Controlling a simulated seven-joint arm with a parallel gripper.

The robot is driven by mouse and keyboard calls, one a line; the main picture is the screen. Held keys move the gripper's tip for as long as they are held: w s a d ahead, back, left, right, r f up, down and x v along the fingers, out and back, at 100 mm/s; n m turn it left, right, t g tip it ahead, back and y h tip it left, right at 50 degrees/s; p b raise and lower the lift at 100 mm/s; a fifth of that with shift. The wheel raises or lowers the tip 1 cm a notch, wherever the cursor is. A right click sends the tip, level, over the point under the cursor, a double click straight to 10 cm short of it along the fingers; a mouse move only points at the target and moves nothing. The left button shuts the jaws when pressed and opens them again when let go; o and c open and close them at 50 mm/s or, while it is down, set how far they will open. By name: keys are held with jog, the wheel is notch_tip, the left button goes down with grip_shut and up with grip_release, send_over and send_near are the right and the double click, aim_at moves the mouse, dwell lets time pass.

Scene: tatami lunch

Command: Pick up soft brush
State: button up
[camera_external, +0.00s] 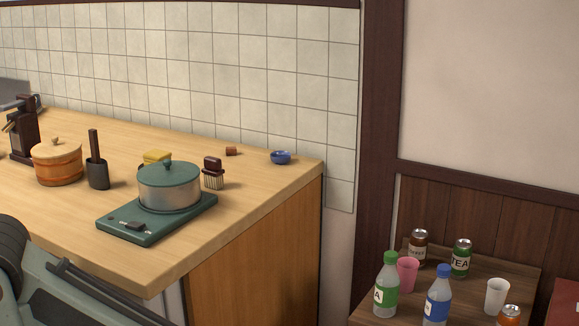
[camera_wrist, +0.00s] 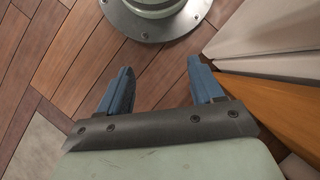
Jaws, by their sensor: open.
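The soft brush (camera_external: 213,173) stands on the wooden counter (camera_external: 262,184), just right of the lidded pot. It has a dark brown handle on top and pale bristles pointing down. In the wrist view my gripper (camera_wrist: 160,88) is open and empty, its two blue-grey fingers apart over the wooden floor. The brush does not show in the wrist view. In the external view part of my arm is at the lower left, and the fingers do not show there.
A pot (camera_external: 169,187) on a green stove (camera_external: 150,225) stands left of the brush, with a yellow sponge (camera_external: 157,157) behind it. A small brown block (camera_external: 231,151) and blue bowl (camera_external: 281,157) lie behind the brush. A low table (camera_external: 405,300) holds bottles and cans.

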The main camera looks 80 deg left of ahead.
jog(key=w+a+r+n+t, duration=0.1)
jog(key=w+a+r, duration=0.1)
jog(key=w+r, duration=0.45)
jog(key=w+a+r+n+t, duration=0.15)
jog(key=w+r, duration=0.25)
jog(key=w, duration=0.6)
jog(key=w+a+r+n, duration=0.1)
jog(key=w+a+r, duration=0.3)
jog(key=w, duration=0.5)
jog(key=w+a+r+n+t, duration=0.15)
jog(key=w+a+r, duration=0.35)
jog(key=r, duration=0.5)
jog(key=w+a+r+n, duration=0.2)
jog(key=w+a+r, duration=0.25)
jog(key=r, duration=0.55)
notch_tip(320, 180, up, 24)
jog(key=n+t, duration=0.2)
jog(key=n, duration=1.6)
send_over(212, 157)
jog(key=f, duration=0.7)
jog(key=shift+s+a+f, duration=0.1)
jog(key=shift+a+f, duration=0.15)
jog(key=shift+f, duration=0.05)
jog(key=shift+d+f, duration=0.2)
jog(key=shift+f, duration=1.1)
jog(key=shift+d+f, duration=0.2)
jog(key=shift+f, duration=1.1)
